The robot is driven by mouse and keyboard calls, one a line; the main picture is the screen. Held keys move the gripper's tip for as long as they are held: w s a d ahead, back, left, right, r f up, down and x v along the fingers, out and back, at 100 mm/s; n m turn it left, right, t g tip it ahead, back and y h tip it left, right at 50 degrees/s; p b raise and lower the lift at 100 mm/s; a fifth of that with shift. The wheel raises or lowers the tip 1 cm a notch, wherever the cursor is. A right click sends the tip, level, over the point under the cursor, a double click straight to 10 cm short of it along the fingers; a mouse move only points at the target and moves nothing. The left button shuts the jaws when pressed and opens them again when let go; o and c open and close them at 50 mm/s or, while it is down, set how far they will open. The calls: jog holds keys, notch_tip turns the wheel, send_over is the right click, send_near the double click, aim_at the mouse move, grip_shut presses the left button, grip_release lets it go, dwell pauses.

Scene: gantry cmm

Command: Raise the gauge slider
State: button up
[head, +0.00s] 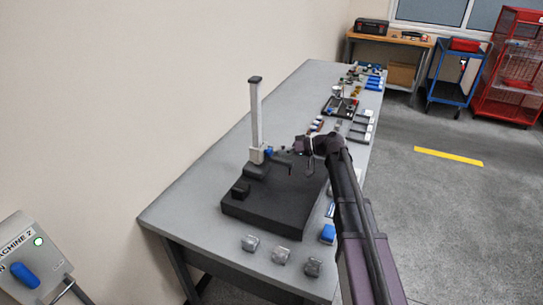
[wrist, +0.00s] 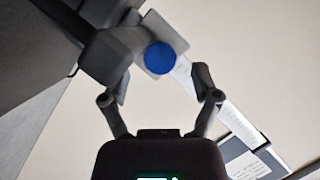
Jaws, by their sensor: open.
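The gauge has a light grey upright column (head: 256,112) with a dark cap, rising from a thick black base plate (head: 262,217). Its slider (head: 256,156) sits low on the column, with a blue knob (head: 269,151) on its side and a dark arm (head: 256,171) reaching out. In the wrist view the round blue knob (wrist: 160,57) faces me in front of the grey slider plate (wrist: 158,24). My gripper (wrist: 161,80) is open, with one finger to each side of the knob's line. It appears empty; the remaining gap to the knob is hard to judge.
The grey bench (head: 180,205) runs along the wall. Several small metallic blocks (head: 281,254) stand at its near end. Trays and parts (head: 341,107) lie beyond the gauge. A machine box with a blue handle (head: 27,275) is at lower left. Floor to the right is open.

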aim_at(272, 153)
jog(key=shift+x, duration=1.5)
grip_shut()
notch_tip(272, 153, up, 15)
jog(key=p, duration=1.4)
jog(key=shift+s+p, duration=0.1)
jog(key=shift+p, duration=0.2)
